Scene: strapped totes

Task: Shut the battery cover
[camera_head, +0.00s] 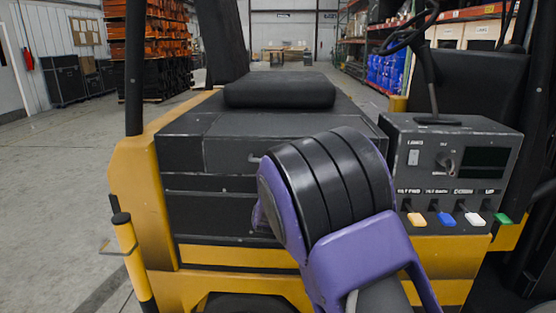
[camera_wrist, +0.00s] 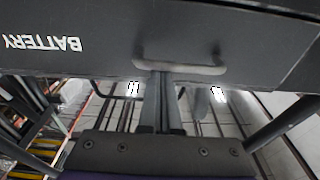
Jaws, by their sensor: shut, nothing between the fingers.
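The battery cover (camera_head: 183,154) is a dark grey lid on the yellow truck, with a black seat cushion (camera_head: 280,92) on top. It lies about level in the head view. A dark line runs under its front edge; I cannot tell whether it is fully down. In the wrist view, a dark panel (camera_wrist: 100,40) with upside-down BATTERY lettering and a moulded handle (camera_wrist: 180,62) fills the top. My gripper (camera_wrist: 162,78) is shut and empty, its fingertips at or just in front of the handle; contact is unclear. In the head view my purple and black arm hides the gripper.
A control console (camera_head: 450,165) with coloured levers stands right of the cover, with a steering wheel (camera_head: 410,28) above it. A dark post (camera_head: 134,65) and a yellow-and-black post (camera_head: 130,250) stand at the left. Open floor (camera_head: 60,190) lies further left.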

